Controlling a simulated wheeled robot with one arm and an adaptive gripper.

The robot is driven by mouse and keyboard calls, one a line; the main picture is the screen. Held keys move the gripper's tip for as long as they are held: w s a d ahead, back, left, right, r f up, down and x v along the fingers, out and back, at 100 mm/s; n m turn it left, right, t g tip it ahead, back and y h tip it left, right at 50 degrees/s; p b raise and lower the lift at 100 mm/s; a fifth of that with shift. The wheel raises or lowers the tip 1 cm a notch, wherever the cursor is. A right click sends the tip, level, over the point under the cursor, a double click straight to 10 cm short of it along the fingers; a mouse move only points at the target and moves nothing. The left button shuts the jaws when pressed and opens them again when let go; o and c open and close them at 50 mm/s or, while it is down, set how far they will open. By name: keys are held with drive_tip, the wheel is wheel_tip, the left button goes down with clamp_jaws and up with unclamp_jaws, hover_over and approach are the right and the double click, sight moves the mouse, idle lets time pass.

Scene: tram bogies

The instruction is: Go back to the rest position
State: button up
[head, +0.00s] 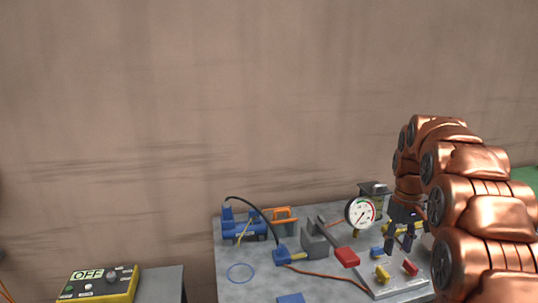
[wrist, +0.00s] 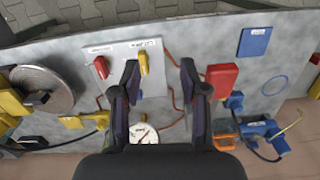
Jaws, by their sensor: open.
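My copper-coloured arm reaches in from the right in the head view, with my gripper (head: 400,243) pointing down above the grey workbench (head: 245,290). In the wrist view my gripper (wrist: 158,85) has its two dark fingers spread apart, with nothing held between them. Below and between the fingers lie bare bench surface and part of an orange-brown cable. A white plate (wrist: 122,62) with a red block (wrist: 102,67) and a yellow block (wrist: 144,64) lies beside the left finger. The same plate (head: 395,284) shows below my gripper in the head view.
Blue clamp-like equipment (head: 240,228), a grey block with a red end (head: 346,257) and cables occupy the bench's left and middle. A yellow OFF box (head: 98,285) stands at lower left. The space above the bench's left half is free.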

drive_tip(key=s+a+r+p, duration=0.1)
drive_tip(key=s+a+r, duration=0.1)
drive_tip(key=s+a, duration=0.45)
drive_tip(key=s+a+r+p, duration=0.1)
drive_tip(key=s+a+p, duration=0.15)
drive_tip(key=s, duration=0.75)
drive_tip(key=s+a+f+m+p, duration=0.1)
drive_tip(key=s+a, duration=0.1)
drive_tip(key=s, duration=0.8)
drive_tip(key=s+a+f+g+p, duration=0.1)
drive_tip(key=s+a+f, duration=0.1)
drive_tip(key=s, duration=0.8)
drive_tip(key=shift+s+a+f+m, duration=0.3)
drive_tip(key=shift+s+a+m, duration=0.1)
drive_tip(key=shift+a, duration=0.25)
